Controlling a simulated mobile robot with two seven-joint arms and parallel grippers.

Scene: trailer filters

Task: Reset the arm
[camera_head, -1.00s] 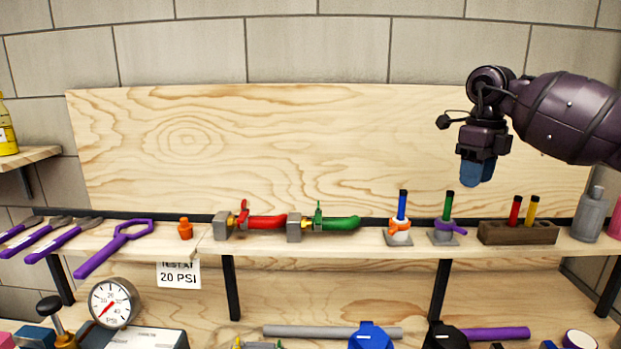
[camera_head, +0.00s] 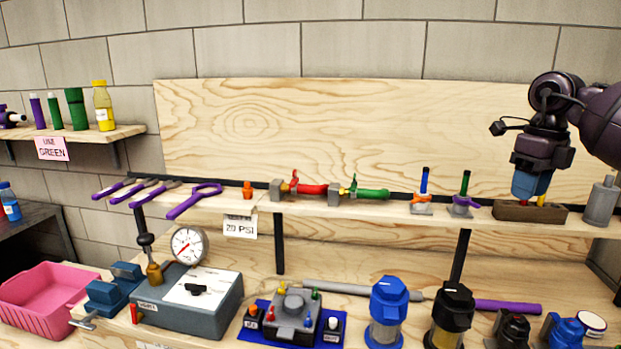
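My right gripper (camera_head: 530,187) is at the right of the head view, pointing down with blue fingertips. It is in front of or just above the wooden block holder (camera_head: 512,212) on the shelf. It hides most of the red and yellow sticks in that block, so only small bits of colour show beneath it. I cannot tell whether it touches them, or whether the fingers are apart or closed. My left gripper is not in view.
The narrow shelf (camera_head: 380,208) holds purple tools, red-handled (camera_head: 308,189) and green-handled (camera_head: 370,193) valves, and a grey bottle (camera_head: 601,203). Below are a gauge box (camera_head: 190,305), blue (camera_head: 388,315) and black (camera_head: 451,318) filters and a pink basket (camera_head: 42,305). The plywood backboard is clear.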

